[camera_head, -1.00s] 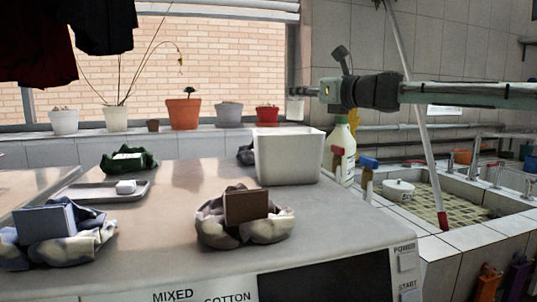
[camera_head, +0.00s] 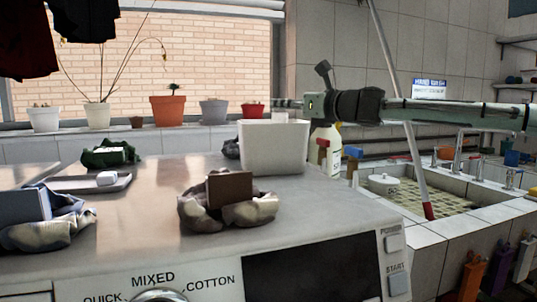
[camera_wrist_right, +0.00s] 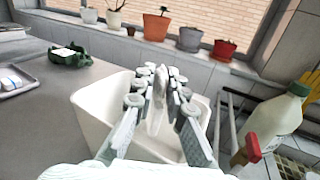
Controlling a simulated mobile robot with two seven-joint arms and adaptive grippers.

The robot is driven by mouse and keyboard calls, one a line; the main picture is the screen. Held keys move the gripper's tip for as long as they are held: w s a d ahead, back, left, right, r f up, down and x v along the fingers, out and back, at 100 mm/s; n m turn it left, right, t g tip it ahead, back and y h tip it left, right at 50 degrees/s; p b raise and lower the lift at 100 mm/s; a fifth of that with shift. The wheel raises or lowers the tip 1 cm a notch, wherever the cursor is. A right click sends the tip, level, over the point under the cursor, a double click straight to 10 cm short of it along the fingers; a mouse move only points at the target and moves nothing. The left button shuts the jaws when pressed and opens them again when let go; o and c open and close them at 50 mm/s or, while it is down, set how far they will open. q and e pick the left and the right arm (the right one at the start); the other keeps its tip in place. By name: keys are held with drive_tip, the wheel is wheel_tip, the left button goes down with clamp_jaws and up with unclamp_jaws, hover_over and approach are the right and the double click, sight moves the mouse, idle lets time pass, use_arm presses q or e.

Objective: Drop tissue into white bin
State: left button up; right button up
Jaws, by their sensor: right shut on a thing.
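The white bin (camera_head: 273,150) stands at the back right of the machine top and also shows in the right wrist view (camera_wrist_right: 92,112). My right gripper (camera_wrist_right: 157,76) is over the bin's opening, shut on a thin white tissue (camera_wrist_right: 157,105) between its fingers. In the head view the right gripper (camera_head: 283,104) is just above the bin's rim, coming in from the right. The tissue is small and hard to make out there. My left gripper is out of view.
A tray (camera_head: 85,185) with a small white block, cloth bundles holding a brown block (camera_head: 229,189) and a blue block (camera_head: 28,203), and a green bundle (camera_head: 109,154) lie on the machine. A bottle (camera_head: 327,145) stands right of the bin. Potted plants line the sill.

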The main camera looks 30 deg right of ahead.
drive_tip(key=shift+f, duration=0.15)
drive_tip(key=o, duration=0.8)
drive_tip(key=s+d, duration=0.2)
drive_tip(key=s, duration=1)
drive_tip(key=shift+w+a, duration=0.1)
idle(0.5)
